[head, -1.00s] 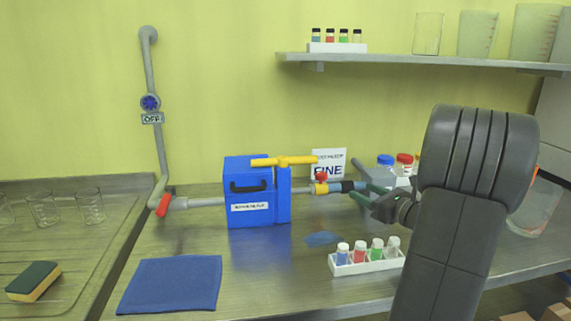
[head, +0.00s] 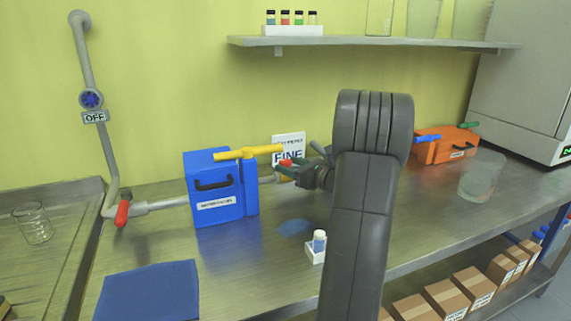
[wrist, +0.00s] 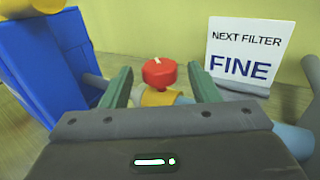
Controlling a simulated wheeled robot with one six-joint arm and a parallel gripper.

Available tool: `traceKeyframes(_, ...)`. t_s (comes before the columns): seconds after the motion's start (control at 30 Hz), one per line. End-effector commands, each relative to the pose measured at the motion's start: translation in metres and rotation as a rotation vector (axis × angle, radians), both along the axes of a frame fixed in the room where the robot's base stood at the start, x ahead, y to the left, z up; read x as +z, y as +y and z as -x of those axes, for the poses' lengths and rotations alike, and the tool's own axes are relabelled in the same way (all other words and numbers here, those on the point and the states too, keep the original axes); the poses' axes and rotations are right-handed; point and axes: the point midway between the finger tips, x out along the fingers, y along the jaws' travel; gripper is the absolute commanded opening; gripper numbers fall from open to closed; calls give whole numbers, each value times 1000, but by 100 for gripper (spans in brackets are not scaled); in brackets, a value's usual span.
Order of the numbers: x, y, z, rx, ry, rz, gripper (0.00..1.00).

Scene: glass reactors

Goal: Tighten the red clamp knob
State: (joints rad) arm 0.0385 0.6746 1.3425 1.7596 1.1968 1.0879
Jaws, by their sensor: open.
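The red clamp knob (wrist: 160,72) stands upright on a yellow clamp band (wrist: 160,98) around the pipe in the wrist view. A short white mark shows on its top. In the head view the red knob (head: 285,163) is small, just right of the blue box. My gripper (wrist: 161,88) is open, with one green finger on each side of the knob and visible space between. In the head view my gripper (head: 284,172) is at the pipe, partly hidden by its own wrist and arm.
A blue box (head: 212,206) with a yellow handle (head: 248,153) stands left of the clamp. A white sign reading FINE (wrist: 248,54) stands behind it. An orange box (head: 446,147) is at right.

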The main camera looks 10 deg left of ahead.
Motion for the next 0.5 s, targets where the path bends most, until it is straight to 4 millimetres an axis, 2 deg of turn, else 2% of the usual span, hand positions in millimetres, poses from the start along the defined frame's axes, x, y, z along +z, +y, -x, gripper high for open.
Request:
traceKeyframes(0.2,0,18,-9,-1,1,0,55)
traceKeyframes(0.5,0,20,-10,-2,1,0,55)
